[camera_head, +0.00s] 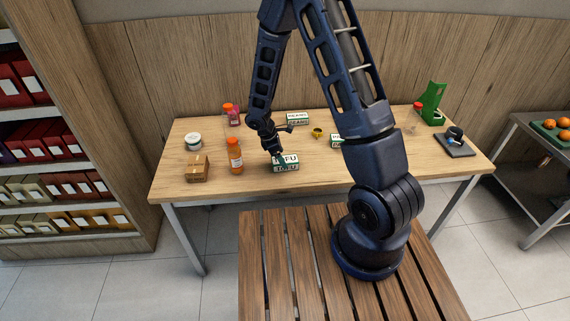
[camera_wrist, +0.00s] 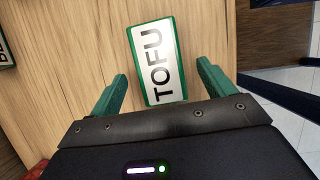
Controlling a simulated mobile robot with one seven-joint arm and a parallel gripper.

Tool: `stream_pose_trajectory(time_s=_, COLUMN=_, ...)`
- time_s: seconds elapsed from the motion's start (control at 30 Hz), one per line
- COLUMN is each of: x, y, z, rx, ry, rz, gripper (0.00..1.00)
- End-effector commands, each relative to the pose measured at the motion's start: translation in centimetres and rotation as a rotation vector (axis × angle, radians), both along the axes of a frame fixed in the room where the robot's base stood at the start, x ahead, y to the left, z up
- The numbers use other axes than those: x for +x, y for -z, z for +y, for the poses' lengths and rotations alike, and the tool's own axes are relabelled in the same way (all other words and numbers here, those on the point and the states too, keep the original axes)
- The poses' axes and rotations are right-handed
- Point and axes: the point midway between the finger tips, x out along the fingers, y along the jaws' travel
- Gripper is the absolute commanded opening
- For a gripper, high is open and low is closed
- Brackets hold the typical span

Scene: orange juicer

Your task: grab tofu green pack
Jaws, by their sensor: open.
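The tofu pack (camera_head: 286,166) is a white box with green edges and TOFU lettering. It lies on the wooden table near its front edge. In the wrist view the tofu pack (camera_wrist: 156,60) lies ahead of and between my fingers, turned slightly. My gripper (camera_wrist: 160,82) is open, with one green finger on each side and a gap to the pack on both sides. In the head view my gripper (camera_head: 280,158) is right above the pack and partly covers its top. I cannot tell the exact height between them.
An orange bottle (camera_head: 235,157) and a small cardboard box (camera_head: 198,168) stand left of the pack. A beans box (camera_head: 298,118), a yellow cup (camera_head: 317,133) and another green-white box (camera_head: 336,140) are behind and to the right. The table's front edge (camera_head: 240,198) is close.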

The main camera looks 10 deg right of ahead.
Motion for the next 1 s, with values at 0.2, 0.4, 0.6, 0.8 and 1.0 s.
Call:
stream_pose_trajectory(time_s=0.2, x=0.2, y=2.7, z=-1.4, rx=-0.002, ry=0.0, rz=0.002, gripper=0.82)
stream_pose_trajectory(time_s=0.4, x=0.2, y=3.5, z=-1.7, rx=-0.001, ry=0.001, rz=0.0, gripper=0.82)
stream_pose_trajectory(time_s=0.6, x=0.2, y=3.5, z=-1.7, rx=-0.001, ry=0.001, rz=0.0, gripper=0.82)
stream_pose_trajectory(time_s=0.8, x=0.2, y=3.6, z=-1.7, rx=-0.001, ry=0.0, rz=0.0, gripper=0.82)
stream_pose_trajectory(time_s=1.0, x=0.2, y=3.8, z=-1.7, rx=-0.001, ry=0.0, rz=0.0, gripper=0.82)
